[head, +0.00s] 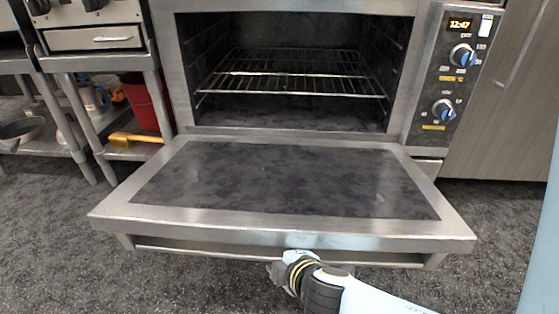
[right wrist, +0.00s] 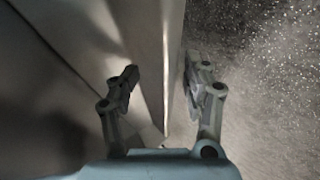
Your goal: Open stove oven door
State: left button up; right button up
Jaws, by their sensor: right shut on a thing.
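The oven door (head: 280,184) is folded down, lying about level in front of the oven (head: 290,85). The oven's inside is open to view, with a wire rack (head: 290,84) in it. The door handle (head: 280,256) is a long bar under the door's front edge. My right gripper (head: 297,262) is at the middle of that front edge, and its fingertips are partly hidden by the door. In the right wrist view my right gripper (right wrist: 163,90) has its two fingers on either side of a pale metal bar (right wrist: 165,70), which looks like the handle. My left gripper is not in view.
A control panel (head: 455,75) with blue knobs and a clock is right of the oven. A metal shelf unit (head: 100,80) stands at the left, with a red bucket (head: 143,100) and a yellow-handled tool (head: 133,139) on it. Dark speckled floor (head: 190,285) is clear in front.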

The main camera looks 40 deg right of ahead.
jog(key=shift+w+d+r, duration=0.2)
jog(key=shift+s+r, duration=0.1)
jog(key=v, duration=0.7)
jog(key=shift+s+a, duration=0.2)
jog(key=shift+s, duration=0.05)
